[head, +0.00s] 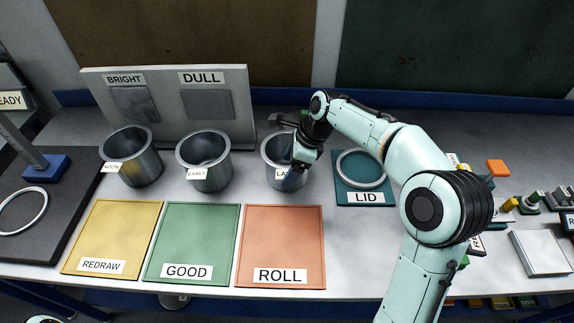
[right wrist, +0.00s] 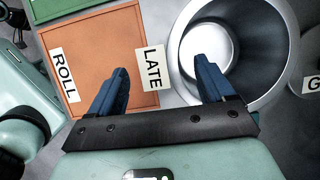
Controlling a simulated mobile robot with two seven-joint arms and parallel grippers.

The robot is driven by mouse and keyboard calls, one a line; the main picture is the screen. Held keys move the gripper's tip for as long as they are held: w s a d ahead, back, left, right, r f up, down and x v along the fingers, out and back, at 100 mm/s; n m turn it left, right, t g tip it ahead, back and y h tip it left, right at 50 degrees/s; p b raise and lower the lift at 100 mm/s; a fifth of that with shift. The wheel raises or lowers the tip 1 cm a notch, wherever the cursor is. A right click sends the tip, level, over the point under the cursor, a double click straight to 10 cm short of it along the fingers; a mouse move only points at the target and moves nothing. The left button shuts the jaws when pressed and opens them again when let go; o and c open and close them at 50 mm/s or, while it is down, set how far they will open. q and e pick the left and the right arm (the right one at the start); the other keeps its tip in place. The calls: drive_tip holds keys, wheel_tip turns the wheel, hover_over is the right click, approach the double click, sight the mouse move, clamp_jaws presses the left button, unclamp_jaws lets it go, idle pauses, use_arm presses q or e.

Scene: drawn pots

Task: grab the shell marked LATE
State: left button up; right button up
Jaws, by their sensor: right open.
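The shell marked LATE (head: 274,152) is a grey metal cup standing upright, rightmost of three behind the coloured mats. My right gripper (head: 293,179) is at its front right side, blue fingers pointing down and covering part of the label. In the right wrist view the gripper (right wrist: 165,66) is open and empty. One finger overlaps the mouth of the LATE shell (right wrist: 268,62), the other is over the orange mat, and the LATE label shows between them. Whether a finger touches the shell cannot be told. My left gripper is not in view.
The EARLY shell (head: 206,175) and the NOON shell (head: 141,168) stand to the left. The orange ROLL mat (head: 280,235) lies in front, beside the green GOOD mat (head: 194,235). The LID pad (head: 348,184) with a ring is at right. A grey BRIGHT/DULL panel (head: 165,85) stands behind.

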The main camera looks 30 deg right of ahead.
drive_tip(key=shift+a+f, duration=0.1)
drive_tip(key=shift+f, duration=0.3)
clamp_jaws()
drive_tip(key=shift+r, duration=0.1)
